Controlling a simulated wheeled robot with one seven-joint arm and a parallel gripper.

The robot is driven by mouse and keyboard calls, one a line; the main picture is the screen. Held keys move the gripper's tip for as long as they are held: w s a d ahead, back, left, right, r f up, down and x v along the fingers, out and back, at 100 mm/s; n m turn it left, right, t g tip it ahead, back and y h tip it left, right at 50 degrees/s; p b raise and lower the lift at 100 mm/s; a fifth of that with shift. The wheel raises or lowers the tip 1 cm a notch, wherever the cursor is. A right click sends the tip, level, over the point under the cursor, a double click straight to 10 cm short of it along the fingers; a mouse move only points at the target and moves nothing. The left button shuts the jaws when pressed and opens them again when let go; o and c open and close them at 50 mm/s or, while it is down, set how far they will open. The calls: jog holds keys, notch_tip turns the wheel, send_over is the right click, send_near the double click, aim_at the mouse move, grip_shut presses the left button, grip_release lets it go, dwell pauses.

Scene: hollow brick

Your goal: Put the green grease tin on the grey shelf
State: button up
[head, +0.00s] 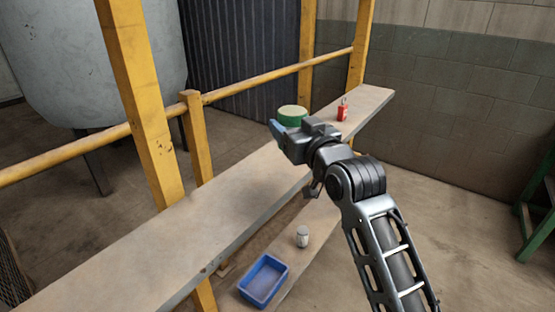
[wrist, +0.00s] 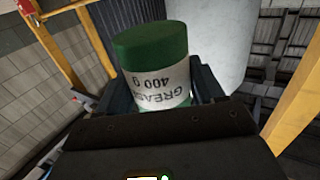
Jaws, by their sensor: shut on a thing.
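The green grease tin (head: 292,116) is in my gripper (head: 284,134), above the far half of the long grey shelf (head: 190,237) in the head view. In the wrist view the tin (wrist: 160,68) shows a green top and a white label reading GREASE 400 g. The fingers (wrist: 158,88) stand on both sides of it, shut on it. The tin's underside is mostly hidden by the gripper, and I cannot tell how far it is above the shelf.
A red padlock-like item (head: 342,112) stands on the shelf's far end. A blue tray (head: 263,281) and a small white jar (head: 302,236) are on a lower board. Yellow posts (head: 140,90) and a rail (head: 280,74) run along the shelf's back. The shelf's near half is clear.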

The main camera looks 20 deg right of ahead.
jog(key=a+f, duration=0.2)
jog(key=a, duration=0.1)
jog(key=s+a+f, duration=0.1)
jog(key=a+f, duration=0.1)
jog(key=a, duration=0.2)
jog(key=a+f+p, duration=0.1)
jog(key=a+f, duration=0.1)
jog(key=a, duration=0.1)
jog(key=shift+s+a+f, duration=0.15)
jog(key=shift+s+a, duration=0.1)
jog(key=shift+s, duration=0.15)
jog(key=shift+f, duration=2.05)
jog(key=shift+f, duration=0.15)
jog(key=o, duration=1.4)
jog(key=shift+s, duration=0.2)
jog(key=s, duration=0.7)
jog(key=s+d+b, duration=0.1)
jog(key=s, duration=0.3)
jog(key=shift+s+d, duration=0.1)
jog(key=shift+s, duration=0.2)
